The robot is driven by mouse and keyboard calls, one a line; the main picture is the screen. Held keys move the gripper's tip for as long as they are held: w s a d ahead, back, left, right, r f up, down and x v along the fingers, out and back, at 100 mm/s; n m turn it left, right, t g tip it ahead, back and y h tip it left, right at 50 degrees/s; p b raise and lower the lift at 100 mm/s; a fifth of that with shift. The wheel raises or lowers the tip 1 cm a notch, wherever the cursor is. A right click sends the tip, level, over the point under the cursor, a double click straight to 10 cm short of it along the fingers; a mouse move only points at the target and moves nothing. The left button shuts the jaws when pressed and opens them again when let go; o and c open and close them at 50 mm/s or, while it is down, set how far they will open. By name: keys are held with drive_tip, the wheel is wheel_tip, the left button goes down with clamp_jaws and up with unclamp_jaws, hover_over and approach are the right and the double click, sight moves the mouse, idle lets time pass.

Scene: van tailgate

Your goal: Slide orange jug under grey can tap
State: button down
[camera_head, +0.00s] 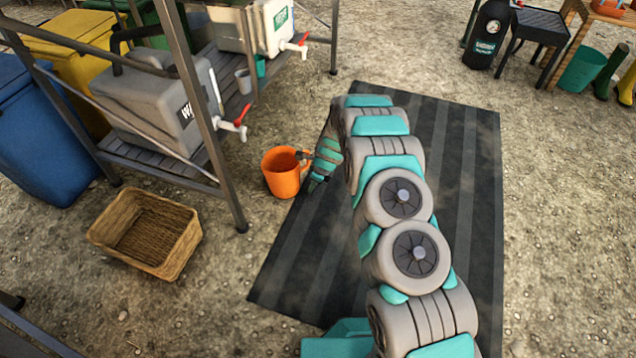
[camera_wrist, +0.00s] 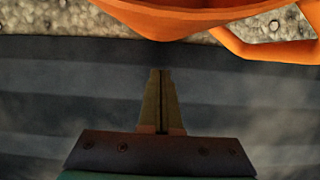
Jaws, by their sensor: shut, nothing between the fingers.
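The orange jug (camera_head: 284,177) stands upright and looks empty, near the left edge of the dark mat. The grey can (camera_head: 160,105) lies on the rack at left. Its tap (camera_head: 236,126), with a red lever, sticks out to the right. In the head view the jug is to the right of the tap and lower. My gripper (camera_head: 305,154) is at the jug's right side. In the wrist view the gripper (camera_wrist: 161,72) is shut and empty, its tips just short of the jug (camera_wrist: 185,18). The jug's handle is at the upper right there. Contact is unclear.
The slatted rack (camera_head: 150,160) has a front leg left of the jug. A wicker basket (camera_head: 146,232) sits on the gravel below the rack. A white can (camera_head: 262,25) with its own red tap stands farther back. The striped mat (camera_head: 460,200) is clear at right.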

drive_tip(key=a, duration=0.1)
drive_tip(key=w+a, duration=0.1)
drive_tip(key=shift+a+r, duration=0.15)
drive_tip(key=shift+a, duration=0.25)
drive_tip(key=shift+w, duration=0.1)
drive_tip(key=shift+a+r, duration=0.15)
drive_tip(key=shift+a, duration=0.05)
drive_tip(key=w+a+p, duration=0.1)
drive_tip(key=a, duration=0.2)
drive_tip(key=w+a+p, duration=0.1)
drive_tip(key=a+p, duration=0.1)
drive_tip(key=a, duration=0.2)
drive_tip(key=w+a+p, duration=0.1)
drive_tip(key=w+a, duration=0.1)
drive_tip(key=a, duration=0.1)
drive_tip(key=shift+a+p, duration=0.35)
drive_tip(key=shift+p, duration=0.05)
drive_tip(key=shift+w+a, duration=0.2)
drive_tip(key=shift+a, duration=0.15)
drive_tip(key=shift+d, duration=0.1)
